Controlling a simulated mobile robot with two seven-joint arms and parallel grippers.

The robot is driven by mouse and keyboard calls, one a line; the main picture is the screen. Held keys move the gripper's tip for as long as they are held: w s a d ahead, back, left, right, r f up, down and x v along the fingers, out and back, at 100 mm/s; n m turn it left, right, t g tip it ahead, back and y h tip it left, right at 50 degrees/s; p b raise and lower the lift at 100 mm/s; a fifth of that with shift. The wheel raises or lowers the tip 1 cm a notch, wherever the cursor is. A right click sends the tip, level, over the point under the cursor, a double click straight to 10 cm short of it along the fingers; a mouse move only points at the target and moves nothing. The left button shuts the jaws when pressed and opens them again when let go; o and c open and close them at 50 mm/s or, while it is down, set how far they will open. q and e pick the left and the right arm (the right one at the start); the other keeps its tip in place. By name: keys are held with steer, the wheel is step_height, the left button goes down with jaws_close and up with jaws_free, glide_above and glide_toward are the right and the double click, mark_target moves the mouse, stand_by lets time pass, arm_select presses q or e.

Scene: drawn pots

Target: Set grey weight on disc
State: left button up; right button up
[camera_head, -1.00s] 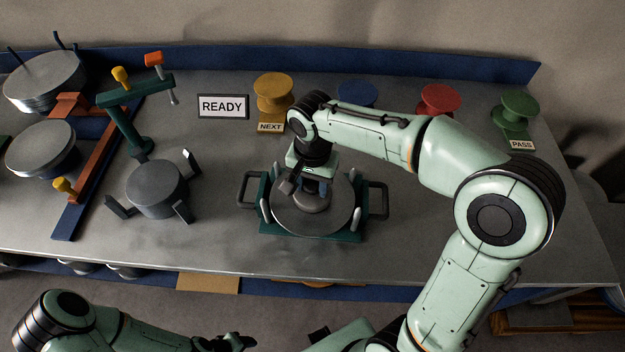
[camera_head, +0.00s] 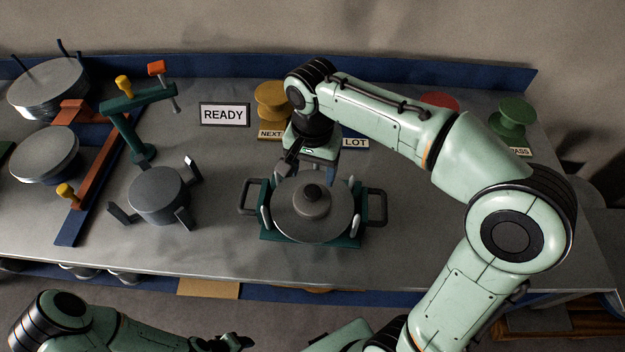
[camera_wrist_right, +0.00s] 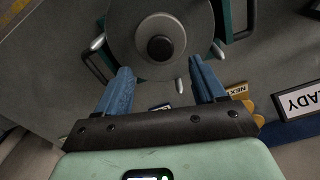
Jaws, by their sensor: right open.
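The grey weight (camera_head: 299,203), a round piece with a black knob, sits on the large grey disc (camera_head: 335,226), near its middle. The disc lies in a green holder with side handles and pale upright posts. My right gripper (camera_head: 308,167) is behind the weight, over the disc's far edge. In the right wrist view the open blue fingers (camera_wrist_right: 161,66) are empty and apart from the weight (camera_wrist_right: 145,30), which shows beyond them on the disc (camera_wrist_right: 196,22). My left gripper (camera_head: 236,342) is at the bottom edge, dark and small; its jaw state is unclear.
A three-armed grey stand (camera_head: 157,196) is left of the disc. A green post with a crossbar (camera_head: 135,98) and stacked grey discs (camera_head: 47,85) are further left. The READY sign (camera_head: 223,114) and coloured spools, including a green one (camera_head: 512,115), line the back. The front table strip is clear.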

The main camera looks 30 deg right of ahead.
step_height(320, 180, up, 4)
steer(key=shift+f, duration=0.1)
stand_by(0.6)
